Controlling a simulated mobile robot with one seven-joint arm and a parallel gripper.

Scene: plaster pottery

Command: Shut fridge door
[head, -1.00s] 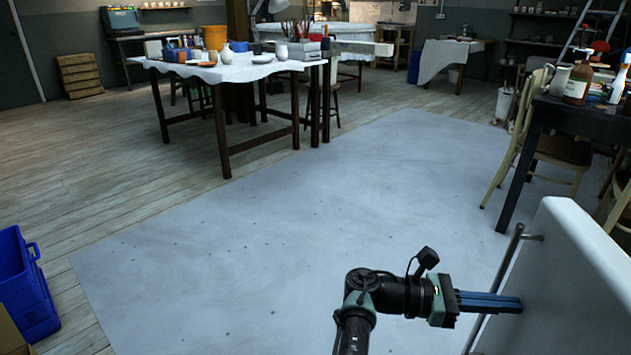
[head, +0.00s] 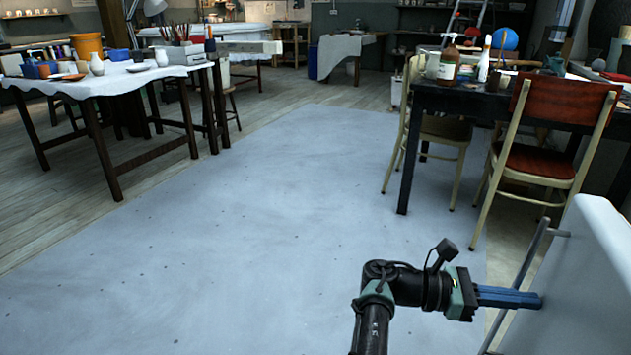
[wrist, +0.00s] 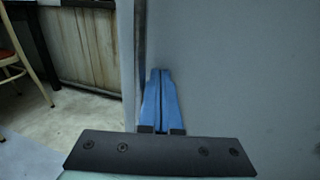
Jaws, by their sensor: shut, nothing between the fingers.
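The fridge door (head: 585,275) is a pale panel at the lower right of the head view, with a long thin metal handle (head: 523,275) along its near edge. In the wrist view the door (wrist: 240,75) fills the right half, and the handle (wrist: 140,50) runs upright left of the fingers. My gripper (head: 540,300) has its blue fingers shut and empty. The fingertips reach past the handle and lie at the door's face; they seem to touch it. The fridge body and the door's hinge side are out of view.
A dark table (head: 455,98) with bottles stands beyond the door, with a red-backed chair (head: 545,130) and a cream chair (head: 440,130) beside it. A white-clothed table (head: 110,80) is at the left. The pale floor sheet (head: 230,230) is clear.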

